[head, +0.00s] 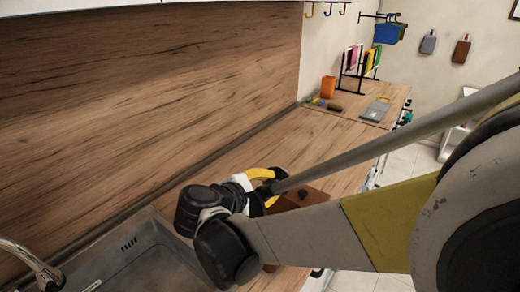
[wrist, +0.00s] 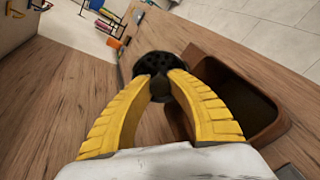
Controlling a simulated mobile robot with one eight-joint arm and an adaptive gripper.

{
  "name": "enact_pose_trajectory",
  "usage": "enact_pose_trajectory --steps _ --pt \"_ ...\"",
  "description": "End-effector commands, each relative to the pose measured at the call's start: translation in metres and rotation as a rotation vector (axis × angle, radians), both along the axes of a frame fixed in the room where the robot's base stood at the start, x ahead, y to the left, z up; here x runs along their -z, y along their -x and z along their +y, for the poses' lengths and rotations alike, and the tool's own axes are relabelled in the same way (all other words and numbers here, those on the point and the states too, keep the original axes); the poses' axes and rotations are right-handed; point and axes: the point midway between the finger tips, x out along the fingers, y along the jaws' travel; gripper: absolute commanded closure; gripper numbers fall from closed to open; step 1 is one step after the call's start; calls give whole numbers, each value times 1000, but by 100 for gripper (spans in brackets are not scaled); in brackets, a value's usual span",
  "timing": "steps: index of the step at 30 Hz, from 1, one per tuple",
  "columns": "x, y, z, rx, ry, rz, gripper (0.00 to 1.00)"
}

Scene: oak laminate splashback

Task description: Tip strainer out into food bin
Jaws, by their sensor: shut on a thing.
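My gripper (wrist: 160,82) has yellow fingers, with the tips closed on the knob of a dark, round, perforated strainer (wrist: 152,62). In the head view my gripper (head: 272,180) is beyond my wrist, and the strainer (head: 281,173) shows only as a small dark patch. The brown food bin (wrist: 285,126) is open at the top, with a dark inside, just right of the strainer in the wrist view. My right finger covers part of its rim. In the head view the bin (head: 320,195) is partly hidden behind my arm. I cannot tell what the strainer holds.
A steel sink (head: 150,272) with a tap (head: 35,265) is at the lower left. The wooden splashback (head: 150,100) rises along the counter. An orange container (head: 328,87), a board rack (head: 358,65) and a grey board (head: 376,110) stand at the far end. The mid-counter is clear.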

Motion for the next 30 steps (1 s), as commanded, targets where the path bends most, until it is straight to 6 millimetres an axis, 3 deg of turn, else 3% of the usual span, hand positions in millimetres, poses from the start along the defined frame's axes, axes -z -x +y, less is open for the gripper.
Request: enact_pose_trajectory --steps 8,16,24,29,30 --pt "-3 -5 -4 3 -67 87 100" --pt "-4 -16 -14 6 -240 306 100" --pt "6 -43 -35 8 -417 532 100" --pt "-8 -61 -48 6 -515 657 100" --pt "-2 -66 -52 7 -541 692 100"
